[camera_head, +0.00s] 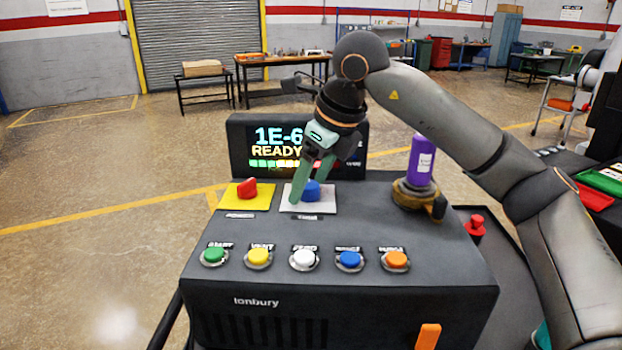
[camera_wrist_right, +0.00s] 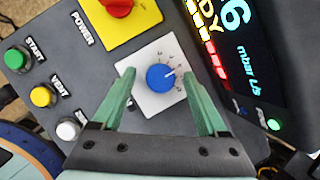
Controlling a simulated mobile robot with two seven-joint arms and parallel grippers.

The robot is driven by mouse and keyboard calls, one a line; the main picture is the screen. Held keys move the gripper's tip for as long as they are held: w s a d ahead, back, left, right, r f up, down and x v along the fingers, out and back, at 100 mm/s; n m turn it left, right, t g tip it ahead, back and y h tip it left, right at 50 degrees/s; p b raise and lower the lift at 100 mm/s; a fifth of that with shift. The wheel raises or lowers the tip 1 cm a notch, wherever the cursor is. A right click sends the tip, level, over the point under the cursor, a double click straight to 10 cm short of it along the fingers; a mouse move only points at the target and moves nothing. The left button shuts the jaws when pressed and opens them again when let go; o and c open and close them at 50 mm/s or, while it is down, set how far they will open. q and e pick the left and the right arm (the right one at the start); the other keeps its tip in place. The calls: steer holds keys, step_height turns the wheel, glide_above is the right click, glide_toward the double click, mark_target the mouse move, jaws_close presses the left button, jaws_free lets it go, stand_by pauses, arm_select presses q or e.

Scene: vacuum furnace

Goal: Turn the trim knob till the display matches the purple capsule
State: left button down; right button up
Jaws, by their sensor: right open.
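The trim knob is a blue dial (camera_head: 312,190) on a white plate, and in the right wrist view the knob (camera_wrist_right: 160,77) shows its white pointer and a numbered scale. My right gripper (camera_head: 308,182) is open, with its green fingers pointing down at the knob. In the right wrist view the fingertips stand on either side of it; contact cannot be told. The display (camera_head: 263,143) reads "1E-6 READY" above a bar of coloured segments, partly covered by my gripper. The purple capsule (camera_head: 420,162) stands upright in a brass-coloured holder; its label is too small to read.
A red knob (camera_head: 247,188) on a yellow plate sits just left of the trim knob. Green (camera_head: 214,255), yellow, white, blue and orange buttons line the console front. A red mushroom button (camera_head: 475,226) stands to the right. Open floor lies left.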

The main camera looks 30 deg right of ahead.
jaws_close()
stand_by(0.4)
steer(key=shift+r+n, duration=0.1)
steer(key=shift+n, duration=0.3)
steer(key=n+y+p, duration=0.1)
steer(key=n+p, duration=0.1)
steer(key=n, duration=0.1)
steer(key=shift+d+g, duration=0.1)
steer(key=shift+g, duration=0.3)
steer(key=n+p, duration=0.1)
steer(key=n, duration=0.1)
steer(key=n+g+y+p, duration=0.1)
steer(key=n+p, duration=0.1)
steer(key=shift+w+r+y, duration=0.1)
steer(key=shift+w+y, duration=0.05)
steer(key=shift+y, duration=0.15)
steer(key=shift+d+n+g+p, duration=0.1)
steer(key=shift+n+g+p, duration=0.45)
steer(key=shift+n, duration=0.65)
steer(key=shift+n+g, duration=0.25)
steer(key=shift+n, duration=0.55)
steer(key=shift+f+y+p, duration=0.2)
steer(key=shift+y+p, duration=0.1)
